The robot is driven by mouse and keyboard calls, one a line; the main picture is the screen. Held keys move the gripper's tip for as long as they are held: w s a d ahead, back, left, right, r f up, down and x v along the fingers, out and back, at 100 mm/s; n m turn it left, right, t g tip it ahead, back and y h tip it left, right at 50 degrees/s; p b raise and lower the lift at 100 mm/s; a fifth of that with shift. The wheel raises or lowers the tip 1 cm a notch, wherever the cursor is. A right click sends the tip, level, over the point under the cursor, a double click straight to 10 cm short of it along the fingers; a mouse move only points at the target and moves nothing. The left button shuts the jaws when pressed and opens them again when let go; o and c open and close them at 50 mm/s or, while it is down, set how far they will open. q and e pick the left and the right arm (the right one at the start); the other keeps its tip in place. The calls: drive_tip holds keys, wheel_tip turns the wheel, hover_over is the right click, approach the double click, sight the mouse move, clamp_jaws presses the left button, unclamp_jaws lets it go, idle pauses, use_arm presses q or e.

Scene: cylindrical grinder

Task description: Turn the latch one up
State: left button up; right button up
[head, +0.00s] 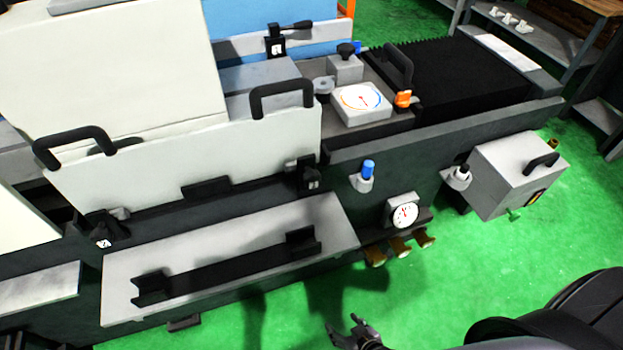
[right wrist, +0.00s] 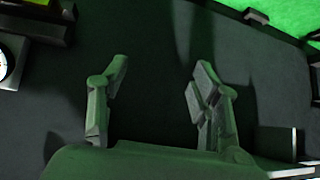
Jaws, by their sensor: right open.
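Several small black latch-like fittings with white marks sit on the grinder. One (head: 277,47) is at the top by the blue panel and has a black lever pointing right. One (head: 309,178) is at the right end of the pale guard, and one (head: 103,230) is at its lower left. I cannot tell which is latch one. My right gripper (head: 344,324) is low in front of the machine, over the green floor in the picture, apart from these fittings. In the right wrist view its two fingers (right wrist: 158,75) are spread and empty, facing a dark surface. My left gripper is out of view.
The pale guard (head: 200,160) has two black handles. A dial gauge (head: 404,212), a blue knob (head: 368,168) and brown knobs (head: 400,246) stick out of the front. A grey box (head: 515,175) juts out at right. The green floor (head: 480,280) in front is clear.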

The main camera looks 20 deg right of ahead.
drive_tip(key=w+r+m+t, duration=0.1)
drive_tip(key=w+r+t, duration=0.1)
drive_tip(key=w+r, duration=0.35)
drive_tip(key=w+r+t, duration=0.3)
drive_tip(key=r, duration=0.6)
drive_tip(key=m+t+h, duration=0.1)
drive_tip(key=m+t, duration=0.2)
drive_tip(key=t, duration=0.1)
approach(314, 182)
drive_tip(key=w, duration=0.3)
drive_tip(key=w+p, duration=0.1)
drive_tip(key=w, duration=0.7)
drive_tip(key=shift+a+f, duration=0.2)
drive_tip(key=shift+a, duration=0.15)
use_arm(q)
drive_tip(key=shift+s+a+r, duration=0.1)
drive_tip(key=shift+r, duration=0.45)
use_arm(e)
drive_tip(key=shift+c, duration=0.3)
drive_tip(key=c, duration=1.1)
